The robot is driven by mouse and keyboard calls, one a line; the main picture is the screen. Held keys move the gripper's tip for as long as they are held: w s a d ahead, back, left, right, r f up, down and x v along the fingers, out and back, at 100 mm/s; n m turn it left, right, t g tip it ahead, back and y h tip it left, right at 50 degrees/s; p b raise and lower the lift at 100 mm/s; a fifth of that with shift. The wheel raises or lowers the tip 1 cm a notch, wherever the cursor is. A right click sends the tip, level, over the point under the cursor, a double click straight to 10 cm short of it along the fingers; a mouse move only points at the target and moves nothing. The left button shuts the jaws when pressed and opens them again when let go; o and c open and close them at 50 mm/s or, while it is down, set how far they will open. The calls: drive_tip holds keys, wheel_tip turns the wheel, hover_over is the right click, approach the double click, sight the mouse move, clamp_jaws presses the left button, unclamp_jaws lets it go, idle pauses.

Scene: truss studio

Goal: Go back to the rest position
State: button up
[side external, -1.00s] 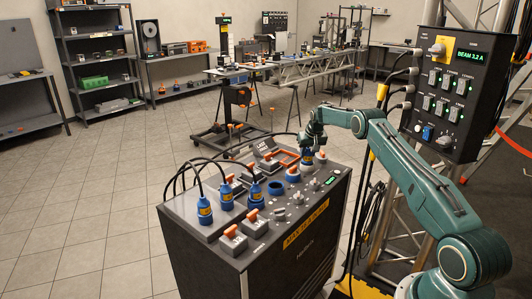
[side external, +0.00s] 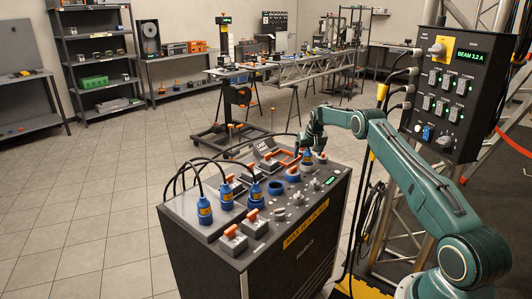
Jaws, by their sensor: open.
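My gripper (side external: 309,147) is over the far right part of the dark console top, pointing down. The fingers are small and partly hidden by the wrist. The console (side external: 250,262) has a sloped top with several blue connectors, orange-topped switches and grey knobs. My arm reaches in from the lower right to the console's far right corner.
A control box (side external: 455,88) reading "BEAM 3.2 A" hangs on a truss (side external: 400,215) at right, close to my arm. Cables (side external: 180,172) loop at the console's left. A workbench (side external: 290,68) and a shelf unit (side external: 100,60) stand far behind. The tiled floor (side external: 80,215) at left is clear.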

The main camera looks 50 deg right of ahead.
drive_tip(key=shift+r, duration=0.15)
drive_tip(key=shift+r, duration=4.35)
